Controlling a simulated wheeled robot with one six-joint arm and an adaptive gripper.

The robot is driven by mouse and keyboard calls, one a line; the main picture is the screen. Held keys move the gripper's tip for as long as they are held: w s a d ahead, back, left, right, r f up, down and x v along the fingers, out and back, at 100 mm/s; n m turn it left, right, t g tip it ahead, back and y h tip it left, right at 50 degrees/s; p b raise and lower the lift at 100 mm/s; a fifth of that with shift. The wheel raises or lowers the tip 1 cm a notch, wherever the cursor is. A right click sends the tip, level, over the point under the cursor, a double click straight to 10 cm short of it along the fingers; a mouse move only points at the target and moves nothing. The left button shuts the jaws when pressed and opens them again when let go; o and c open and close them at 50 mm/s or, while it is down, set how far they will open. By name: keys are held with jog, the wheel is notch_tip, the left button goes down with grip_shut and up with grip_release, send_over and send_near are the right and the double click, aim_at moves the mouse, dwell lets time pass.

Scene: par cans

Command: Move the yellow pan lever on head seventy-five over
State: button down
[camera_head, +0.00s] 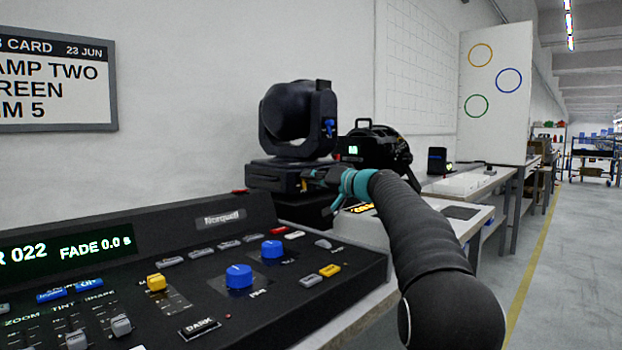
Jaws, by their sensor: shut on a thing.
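A black moving-head light (288,112) stands on a dark base (272,176) behind the console. A blue lever (329,128) shows on the side of its yoke. My gripper (307,181) is at the right side of the base, at the end of my dark arm with a teal wrist. A small yellow piece, which looks like the pan lever (304,186), shows at the fingertips. The gripper is shut on it. The fingers are small and partly hidden by the wrist, and no head number can be read.
A black console (180,262) with blue and yellow knobs fills the lower left. Another black lamp (375,148) stands close behind my wrist. Benches (470,215) run along the wall to the right. The floor (570,270) at the far right is clear.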

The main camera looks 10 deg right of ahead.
jog(key=shift+w+d+f+m+p, duration=0.1)
jog(key=shift+w+d+m+p, duration=0.35)
jog(key=shift+m, duration=1)
jog(key=shift+d+m+p, duration=0.2)
jog(key=shift+m+p, duration=0.45)
jog(key=shift+m, duration=0.85)
jog(key=shift+w+d+f+m+p, duration=0.1)
jog(key=shift+w+d+m+p, duration=0.35)
jog(key=shift+m, duration=1)
jog(key=shift+s+a, duration=0.1)
jog(key=shift+s, duration=0.05)
jog(key=c, duration=1.1)
grip_release()
jog(key=v, duration=1.2)
